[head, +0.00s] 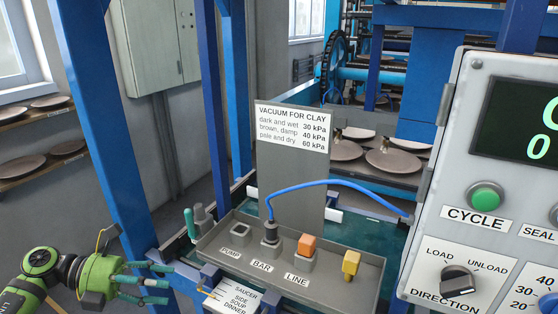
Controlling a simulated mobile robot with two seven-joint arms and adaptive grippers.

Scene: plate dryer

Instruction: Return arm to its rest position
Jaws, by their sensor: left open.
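My left arm comes in at the lower left, green and dark. Its gripper (155,282) has its fingers spread and points right. It is open with nothing between the fingers. It is close to the left end of the grey tray of sockets (365,285), left of the small card reading SAUCER, SIDE, SOUP, DINNER (232,300). I cannot tell whether the gripper touches anything. My right gripper is not in view.
The tray has sockets marked PUMP, BAR and LINE; a blue cable (320,184) runs from BAR to the control panel (470,185). A vacuum sign (292,130) stands behind. Blue posts (105,130) rise close to my arm. Shelves with plates (22,164) are at left.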

